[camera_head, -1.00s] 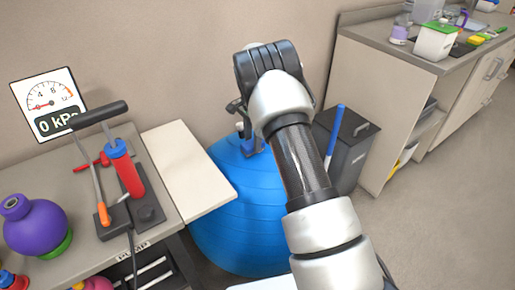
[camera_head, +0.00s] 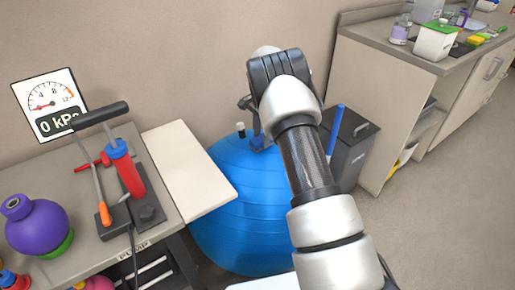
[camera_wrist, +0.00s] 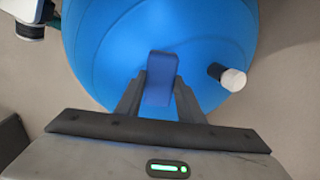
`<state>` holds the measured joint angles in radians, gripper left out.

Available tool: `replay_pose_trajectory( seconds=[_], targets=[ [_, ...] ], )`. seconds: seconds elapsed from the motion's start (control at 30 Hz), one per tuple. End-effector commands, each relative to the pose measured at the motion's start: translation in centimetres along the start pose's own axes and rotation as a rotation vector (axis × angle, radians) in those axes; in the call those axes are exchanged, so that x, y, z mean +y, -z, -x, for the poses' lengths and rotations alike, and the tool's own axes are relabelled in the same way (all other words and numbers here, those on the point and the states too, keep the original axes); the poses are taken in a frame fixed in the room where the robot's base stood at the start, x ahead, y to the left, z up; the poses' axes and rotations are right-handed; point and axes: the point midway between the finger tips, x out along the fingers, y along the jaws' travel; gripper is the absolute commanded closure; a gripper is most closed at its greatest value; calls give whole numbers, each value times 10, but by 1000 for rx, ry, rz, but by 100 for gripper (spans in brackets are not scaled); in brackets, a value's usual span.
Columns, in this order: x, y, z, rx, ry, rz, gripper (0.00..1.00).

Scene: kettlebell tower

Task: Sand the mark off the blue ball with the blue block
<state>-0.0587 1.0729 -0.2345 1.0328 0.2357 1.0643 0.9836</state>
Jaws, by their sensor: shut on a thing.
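The large blue ball (camera_head: 232,215) stands on the floor between the workbench and the counter. It fills most of the wrist view (camera_wrist: 110,45). My gripper (camera_wrist: 159,88) is shut on the blue block (camera_wrist: 162,68), which sticks out between its fingers over the ball. In the head view the block (camera_head: 258,142) is at the top of the ball, low enough that it may be touching; I cannot tell for sure. A plug with a black stem and pale cap (camera_wrist: 232,79) stands on the ball, right of the block in the wrist view. I see no mark on the ball.
A dark bin (camera_head: 350,150) and counter (camera_head: 420,70) stand at right.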

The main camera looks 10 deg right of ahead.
Motion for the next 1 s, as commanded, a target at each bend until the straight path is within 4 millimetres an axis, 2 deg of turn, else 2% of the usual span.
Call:
replay_pose_trajectory(
  seconds=[0.27,0.6,1.0],
  targets=[
    [2,3,-1,4,-4,-1,100],
    [1,2,19,3,-3,0,100],
    [0,1,24,2,-1,0,100]
  ],
)
